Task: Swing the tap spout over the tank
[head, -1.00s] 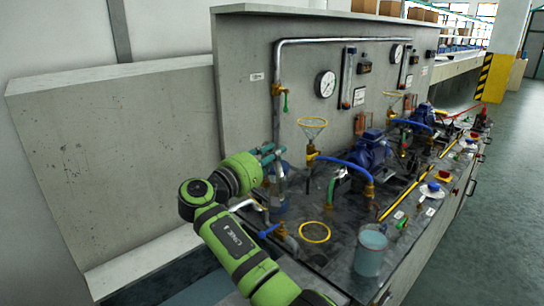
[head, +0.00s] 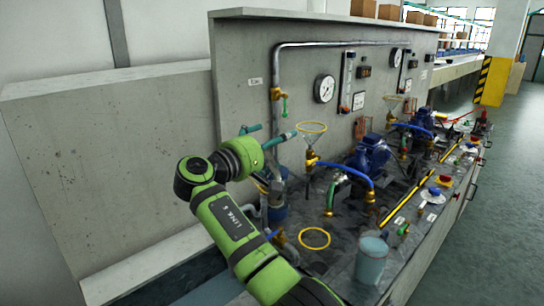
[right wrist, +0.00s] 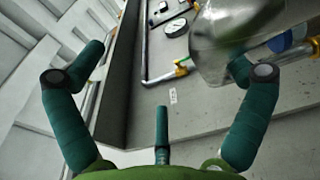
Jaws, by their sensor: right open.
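The tap stands at the near left of the bench; its grey spout (head: 251,210) shows only in part behind my right arm in the head view. The clear tank (head: 370,262) with bluish water stands at the bench's front edge, to the right of the tap. My right gripper (head: 268,133) is open and empty, raised above the tap beside the upright pipe. Its spread teal fingers (right wrist: 165,62) also show in the right wrist view. A shiny rounded metal body fills the upper right there; I cannot tell which part it is. My left gripper is not in view.
A yellow ring (head: 314,238) lies on the bench between tap and tank. A wire funnel (head: 311,129), a blue pump (head: 371,152) and a blue hose (head: 345,168) stand behind it. The upright pipe (head: 276,112) is close to my gripper. Room above the ring looks free.

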